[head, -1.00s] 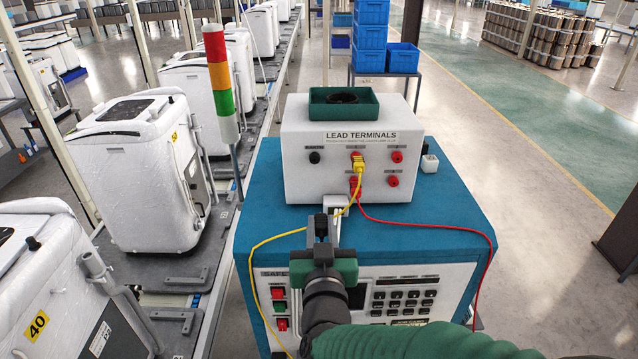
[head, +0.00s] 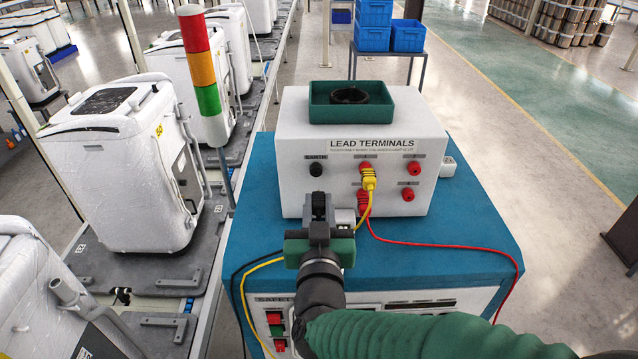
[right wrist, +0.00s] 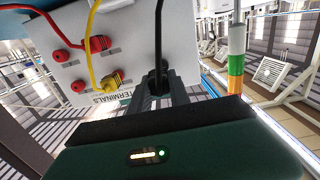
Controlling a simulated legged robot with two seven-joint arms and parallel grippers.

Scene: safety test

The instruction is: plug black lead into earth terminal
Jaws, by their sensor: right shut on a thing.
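The white LEAD TERMINALS box (head: 290,190) stands on the blue cabinet. Its black earth terminal (head: 316,170) is at the left of the front face. My right gripper (head: 320,205) is just below and in front of that terminal. In the right wrist view the right gripper (right wrist: 160,92) is shut on the black lead's plug (right wrist: 158,76), close to the box face. The black lead (right wrist: 157,35) runs away from the plug, and also hangs down the cabinet's left side (head: 233,280). Whether the plug touches the terminal cannot be told. My left gripper is out of view.
A yellow lead (head: 368,184) sits in the upper red socket and a red lead (head: 430,244) in the lower one, right of the earth terminal. Two red terminals are further right. A green tray (head: 318,112) tops the box. A signal tower (head: 203,65) stands left.

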